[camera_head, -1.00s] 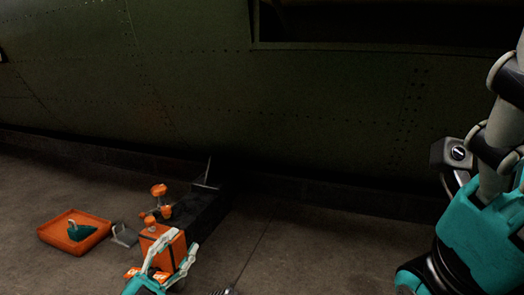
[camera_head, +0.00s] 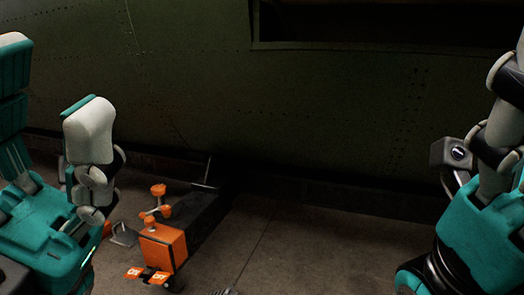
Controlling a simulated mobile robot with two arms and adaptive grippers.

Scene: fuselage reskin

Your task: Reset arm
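My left arm (camera_head: 45,235) fills the left side of the head view, folded with its elbow raised. The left gripper's fingers do not show in this view. My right arm (camera_head: 480,225) stands at the right edge, and its gripper is not visible either. The dark green riveted fuselage (camera_head: 200,85) spans the background, with a dark rectangular opening (camera_head: 390,22) at upper right.
An orange and black wheeled cart (camera_head: 163,247) with orange knobs and two orange pedals (camera_head: 145,274) stands on the floor, right of my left arm. A small grey item (camera_head: 124,235) lies beside it.

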